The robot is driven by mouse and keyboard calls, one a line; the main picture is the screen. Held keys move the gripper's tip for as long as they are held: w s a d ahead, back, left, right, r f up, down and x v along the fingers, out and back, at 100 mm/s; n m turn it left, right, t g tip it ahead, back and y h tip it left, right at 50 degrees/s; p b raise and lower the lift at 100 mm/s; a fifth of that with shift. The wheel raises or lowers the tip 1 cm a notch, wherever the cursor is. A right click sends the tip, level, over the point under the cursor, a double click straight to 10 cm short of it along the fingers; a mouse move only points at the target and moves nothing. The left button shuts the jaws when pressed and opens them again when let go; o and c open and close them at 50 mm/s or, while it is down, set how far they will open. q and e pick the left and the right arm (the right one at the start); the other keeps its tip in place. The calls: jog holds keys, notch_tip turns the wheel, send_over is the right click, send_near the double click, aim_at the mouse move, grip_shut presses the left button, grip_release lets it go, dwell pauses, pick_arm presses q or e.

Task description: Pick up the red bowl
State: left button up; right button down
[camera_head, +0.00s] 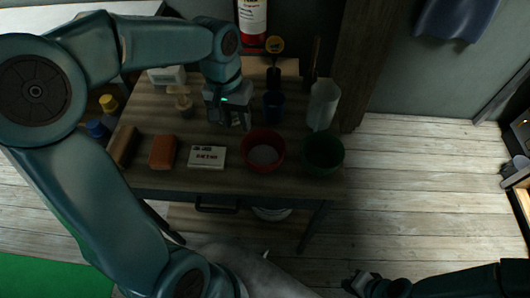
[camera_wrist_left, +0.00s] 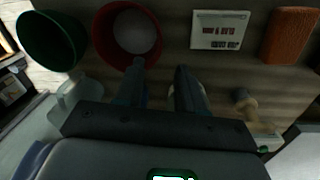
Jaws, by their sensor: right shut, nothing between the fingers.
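The red bowl (camera_head: 262,137) stands upright near the front of the wooden table, with a pale round patch inside it. It also shows in the left wrist view (camera_wrist_left: 104,38). My left gripper (camera_head: 236,123) points down over the table, behind and slightly left of the bowl. In the wrist view its two fingers (camera_wrist_left: 162,74) are apart with nothing between them. One fingertip appears close to the bowl's rim; I cannot tell whether it touches. My right gripper (camera_head: 360,281) is shut and empty at the lower right, away from the table.
A green bowl (camera_head: 324,151) stands just right of the red bowl. A white labelled box (camera_head: 207,157) and an orange block (camera_head: 162,152) lie to its left. A blue cup (camera_head: 272,105) and a pale pitcher (camera_head: 323,104) stand behind. Floor at the right is clear.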

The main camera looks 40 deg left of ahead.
pick_arm(q)
send_over(246, 150)
jog(key=a, duration=0.1)
notch_tip(246, 150, down, 5)
jog(key=f, duration=0.5)
jog(key=shift+w+d+f, duration=0.15)
jog(key=shift+d+f, duration=0.05)
jog(key=shift+d, duration=0.1)
jog(key=shift+s+r, duration=0.1)
jog(key=shift+s, duration=0.1)
jog(key=shift+w, duration=0.15)
grip_shut()
